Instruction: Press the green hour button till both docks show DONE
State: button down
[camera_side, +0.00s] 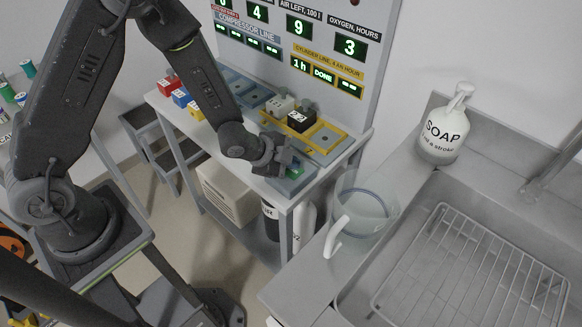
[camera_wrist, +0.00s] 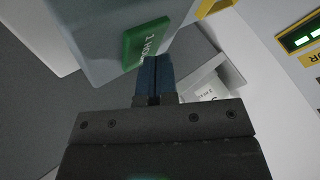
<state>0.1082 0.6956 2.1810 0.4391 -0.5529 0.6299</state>
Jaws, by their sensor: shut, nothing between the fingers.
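The green hour button (camera_side: 294,170) sits on a grey box at the bench's front right corner. In the wrist view the green button (camera_wrist: 146,42) reads "1 HOUR". My gripper (camera_wrist: 154,75) is shut and empty, its blue fingertips close by the button's edge; I cannot tell whether they touch. In the side view my wrist hangs over the button and partly hides it. A white block (camera_side: 281,105) and a black block (camera_side: 299,121) stand on the yellow-framed docks. The cylinder line displays read "1 h" (camera_side: 299,66), "DONE" (camera_side: 323,75) and dashes (camera_side: 349,87).
The board shows oxygen hours 3 (camera_side: 350,46) and another display at 9 (camera_side: 299,27). Compressor line displays show dashes. Red (camera_side: 169,84), blue (camera_side: 182,97) and yellow blocks stand at the bench's left. A clear jug (camera_side: 362,207) and soap bottle (camera_side: 443,130) stand by the sink at right.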

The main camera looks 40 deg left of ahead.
aim_at(290, 171)
jog(key=shift+r, duration=0.1)
dwell(0.4)
jog(key=shift+r, duration=0.6)
jog(key=shift+r, duration=2.55)
jog(key=s+a+r+n+y, duration=0.2)
jog(key=s+a+r+n, duration=0.15)
jog(key=r, duration=0.35)
jog(key=s+a+r+n+y, duration=0.2)
jog(key=a+r+n, duration=0.15)
jog(key=r, duration=0.25)
jog(key=s+r+n+g, duration=0.1)
jog(key=s+r+n, duration=0.1)
jog(key=s, duration=0.3)
jog(key=s+r+n+g, duration=0.1)
jog(key=s+r+n, duration=0.1)
jog(key=s, duration=0.4)
jog(key=s+a+r+n, duration=0.1)
jog(key=s+r+n, duration=0.1)
jog(key=s, duration=0.3)
jog(key=shift+s+r+n+g, duration=0.3)
jog(key=shift+r+n+g, duration=0.1)
jog(key=shift+r, duration=0.4)
